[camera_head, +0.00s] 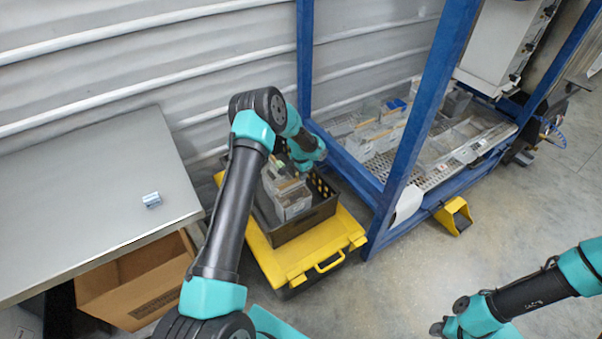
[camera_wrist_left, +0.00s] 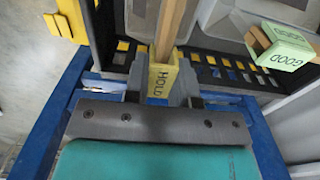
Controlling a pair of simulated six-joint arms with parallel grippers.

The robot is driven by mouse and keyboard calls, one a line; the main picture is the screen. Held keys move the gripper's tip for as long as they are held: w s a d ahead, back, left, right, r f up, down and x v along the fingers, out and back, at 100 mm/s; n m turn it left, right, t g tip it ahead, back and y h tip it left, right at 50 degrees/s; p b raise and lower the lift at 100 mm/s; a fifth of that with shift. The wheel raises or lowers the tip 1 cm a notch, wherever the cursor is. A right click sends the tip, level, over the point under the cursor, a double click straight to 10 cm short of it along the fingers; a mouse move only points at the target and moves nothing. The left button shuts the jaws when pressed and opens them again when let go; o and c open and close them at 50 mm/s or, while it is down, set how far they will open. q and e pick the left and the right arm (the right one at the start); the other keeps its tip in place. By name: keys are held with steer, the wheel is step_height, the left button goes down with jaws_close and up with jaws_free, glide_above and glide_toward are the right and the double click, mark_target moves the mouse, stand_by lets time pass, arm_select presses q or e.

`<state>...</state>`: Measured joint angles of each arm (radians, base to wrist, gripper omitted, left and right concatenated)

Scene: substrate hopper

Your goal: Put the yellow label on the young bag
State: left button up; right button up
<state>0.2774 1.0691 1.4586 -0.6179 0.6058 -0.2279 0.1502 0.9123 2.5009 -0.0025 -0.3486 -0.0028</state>
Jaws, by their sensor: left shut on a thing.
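The yellow label (camera_wrist_left: 162,80), with dark lettering that reads like HOLD or MOLD, sits on a wooden stick. My left gripper (camera_wrist_left: 162,88) is shut on it. In the head view my left wrist is over the black crate (camera_head: 308,222) and its fingers are hidden. Pale, partly clear bags (camera_head: 292,203) stand in the crate. In the left wrist view a clear bag (camera_wrist_left: 225,20) is beyond the label, cut off by the frame. I cannot tell which bag is the young one. My right gripper (camera_head: 440,328) is low at the right, away from the crate; its jaws are unclear.
A green label reading GOOD (camera_wrist_left: 286,48) on wood is to the right in the wrist view. The crate stands on a yellow-lidded box (camera_head: 285,262) beside a blue frame (camera_head: 410,135). A grey table (camera_head: 90,190) is at left, a cardboard box (camera_head: 135,285) below it.

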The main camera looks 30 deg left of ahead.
stand_by(0.6)
arm_select(q)
steer(key=o, duration=1.5)
steer(key=shift+o, duration=0.2)
steer(key=shift+r, duration=0.1)
steer(key=shift+r, duration=3.45)
steer(key=shift+s, duration=0.1)
